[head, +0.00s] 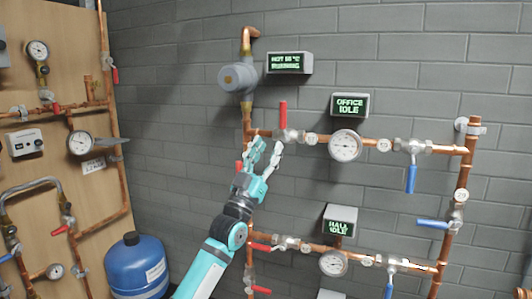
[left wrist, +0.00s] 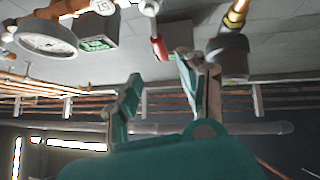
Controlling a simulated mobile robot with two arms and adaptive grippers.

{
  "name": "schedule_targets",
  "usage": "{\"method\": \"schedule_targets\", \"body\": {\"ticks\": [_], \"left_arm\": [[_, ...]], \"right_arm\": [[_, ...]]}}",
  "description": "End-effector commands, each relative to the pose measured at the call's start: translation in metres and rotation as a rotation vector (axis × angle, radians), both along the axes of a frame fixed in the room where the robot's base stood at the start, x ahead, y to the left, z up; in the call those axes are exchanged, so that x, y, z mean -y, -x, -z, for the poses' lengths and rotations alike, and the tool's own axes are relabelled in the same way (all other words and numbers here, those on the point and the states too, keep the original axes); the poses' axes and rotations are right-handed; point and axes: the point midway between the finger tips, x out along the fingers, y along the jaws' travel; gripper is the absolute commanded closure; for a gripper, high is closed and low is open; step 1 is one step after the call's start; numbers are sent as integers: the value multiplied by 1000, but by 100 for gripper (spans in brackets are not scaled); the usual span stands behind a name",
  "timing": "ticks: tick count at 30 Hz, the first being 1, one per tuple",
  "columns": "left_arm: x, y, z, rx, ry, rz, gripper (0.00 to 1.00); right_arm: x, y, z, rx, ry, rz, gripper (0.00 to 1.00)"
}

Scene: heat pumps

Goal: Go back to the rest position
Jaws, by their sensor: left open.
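My left gripper (head: 264,152) is open and empty, in front of the upright copper pipe. Its fingertips point up, just below and left of the upper valve with a raised red handle (head: 283,114). I cannot tell the exact gap to the pipe. In the left wrist view the two fingers of my left gripper (left wrist: 158,80) stand apart with nothing between them. The same red handle (left wrist: 159,46) shows beyond them, with the grey pump (left wrist: 228,52) to the right. My right gripper is in neither view.
Pipes with gauges (head: 345,146) and blue-handled valves (head: 411,178) run along the grey brick wall right of my arm. The displays read "OFFICE IDLE" (head: 350,105), "HALL IDLE" (head: 340,221) and a hot "RUNNING" one (head: 289,63). A blue tank (head: 137,268) and wooden panel (head: 80,170) stand left.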

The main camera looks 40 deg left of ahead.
Motion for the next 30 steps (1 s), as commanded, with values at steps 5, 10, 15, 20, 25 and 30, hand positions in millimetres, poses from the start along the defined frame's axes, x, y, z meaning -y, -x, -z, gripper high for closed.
{"method": "schedule_targets", "body": {"ticks": [5,10,15,20,25,30], "left_arm": [[1,5,4,0,-1,1,59],[0,4,4,0,0,0,59],[0,4,4,0,0,0,59],[2,3,7,-10,-2,3,59],[31,-6,59,-165,-28,36,59],[88,-2,169,-492,-82,93,59]], "right_arm": [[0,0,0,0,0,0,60],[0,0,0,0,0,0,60],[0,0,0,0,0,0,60],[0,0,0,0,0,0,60],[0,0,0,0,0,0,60],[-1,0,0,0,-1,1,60]]}}
